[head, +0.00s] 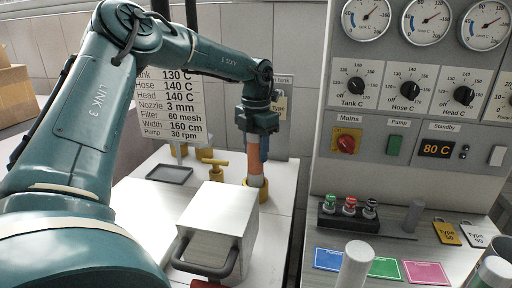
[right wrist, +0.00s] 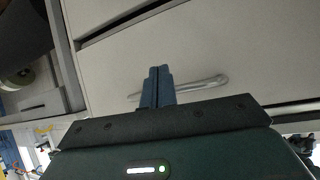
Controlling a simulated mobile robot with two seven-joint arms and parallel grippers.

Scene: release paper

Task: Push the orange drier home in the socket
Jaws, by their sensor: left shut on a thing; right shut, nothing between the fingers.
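The orange drier (head: 254,174) is an upright, orange-brown cylinder in the head view. Its lower end stands in the yellow ring of the socket (head: 263,192) on the white worktop; how deep it sits is hidden by the ring. My left gripper (head: 263,152) points down at the drier's top, shut on it, and its fingers partly cover the upper part. My right gripper (right wrist: 157,82) is in the right wrist view, its blue fingers together and empty, in front of a pale panel with a metal handle (right wrist: 200,86).
A white box with a dark handle (head: 218,215) stands in front of the socket. A yellow valve (head: 214,167) and dark tray (head: 169,174) lie to its left. The control panel (head: 415,120) rises on the right, above a bench with coloured cards and tags.

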